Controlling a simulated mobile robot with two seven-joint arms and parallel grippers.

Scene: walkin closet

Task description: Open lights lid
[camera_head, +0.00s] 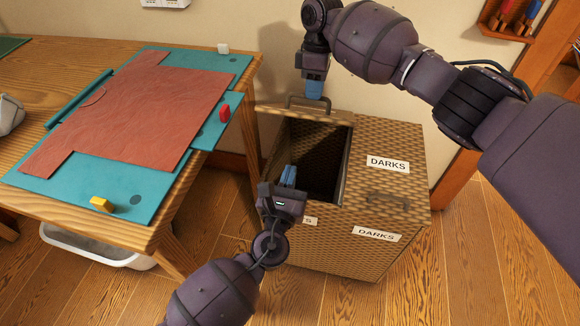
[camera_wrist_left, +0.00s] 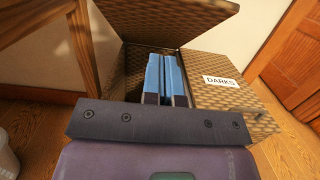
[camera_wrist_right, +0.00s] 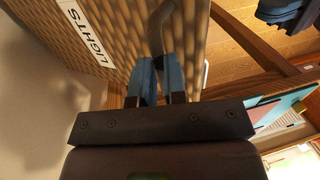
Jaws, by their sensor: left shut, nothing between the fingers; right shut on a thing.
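The hamper is a brown woven box with two lids. Its lights lid (camera_head: 305,113) is raised on the left half, and the dark inside shows below it. The raised lid also shows in the left wrist view (camera_wrist_left: 170,20). My right gripper (camera_head: 314,94) is shut on the lid's handle (camera_head: 296,98); the handle (camera_wrist_right: 158,25) and the LIGHTS label (camera_wrist_right: 85,32) show in the right wrist view. My left gripper (camera_head: 288,178) is shut and empty at the front of the open compartment. It partly hides the front label.
The darks lid (camera_head: 385,180) on the right half is shut. A wooden table (camera_head: 225,105) with a teal mat (camera_head: 110,193) and reddish cloth (camera_head: 140,110) stands at the left. A white bin (camera_head: 85,247) is under it. A wall rack (camera_head: 510,22) hangs upper right.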

